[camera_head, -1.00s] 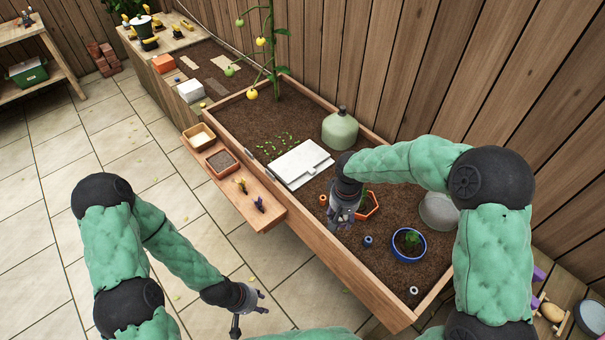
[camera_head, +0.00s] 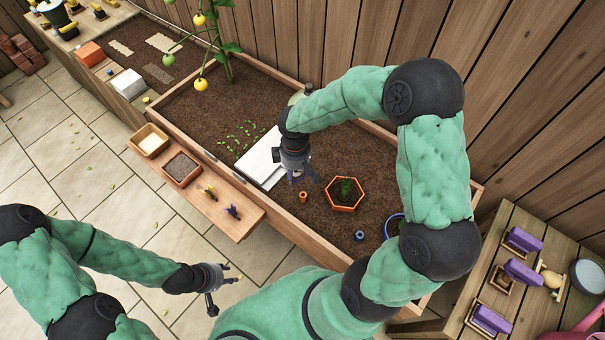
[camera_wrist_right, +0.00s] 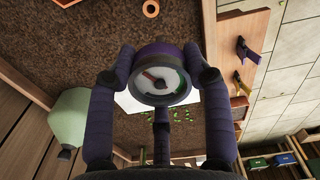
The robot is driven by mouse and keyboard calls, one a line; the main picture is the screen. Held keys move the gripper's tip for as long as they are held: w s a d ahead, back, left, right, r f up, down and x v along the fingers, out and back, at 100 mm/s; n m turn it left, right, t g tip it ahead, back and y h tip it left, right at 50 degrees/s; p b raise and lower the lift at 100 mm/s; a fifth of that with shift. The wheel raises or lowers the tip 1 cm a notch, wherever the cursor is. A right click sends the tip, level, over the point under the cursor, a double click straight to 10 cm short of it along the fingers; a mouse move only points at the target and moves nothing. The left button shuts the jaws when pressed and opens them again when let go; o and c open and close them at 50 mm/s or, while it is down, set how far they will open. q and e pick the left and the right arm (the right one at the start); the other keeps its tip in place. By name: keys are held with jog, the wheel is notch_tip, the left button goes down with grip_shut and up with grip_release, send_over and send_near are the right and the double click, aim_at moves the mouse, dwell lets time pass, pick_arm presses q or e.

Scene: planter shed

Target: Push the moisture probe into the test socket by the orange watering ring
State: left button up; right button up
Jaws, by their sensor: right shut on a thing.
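My right gripper (camera_head: 298,178) is shut on the moisture probe, above the soil beside the white board. In the right wrist view the probe (camera_wrist_right: 160,80) shows its round dial with a purple rim between the fingers (camera_wrist_right: 160,72); its stem is hidden. The orange watering ring (camera_head: 329,203) is hexagonal and lies around a small plant. A small round orange socket (camera_head: 303,197) lies left of it, just below my right gripper in the head view. It also shows at the top of the wrist view (camera_wrist_right: 150,8). My left gripper (camera_head: 232,286) is open and empty over the paving.
A small blue socket (camera_head: 360,236) and a blue ring (camera_head: 389,226), partly behind my right arm, are nearer the front. A white board (camera_head: 255,165) lies left of my gripper. A green cloche (camera_wrist_right: 70,118) stands in the bed. The wooden wall (camera_head: 287,210) edges the soil.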

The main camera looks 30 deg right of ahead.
jog(key=n, duration=0.1)
jog(key=s+d+f+n, duration=0.1)
jog(key=shift+s+d+n, duration=0.15)
jog(key=shift+d+n, duration=0.1)
jog(key=shift+n, duration=0.05)
jog(key=shift+s, duration=0.1)
jog(key=shift+f+b, duration=1.65)
jog(key=shift+f, duration=0.45)
jog(key=shift+f+b, duration=1.7)
jog(key=shift+f, duration=0.7)
dwell(0.4)
jog(key=o, duration=1.2)
jog(key=shift+c, duration=0.2)
jog(key=shift+r, duration=0.1)
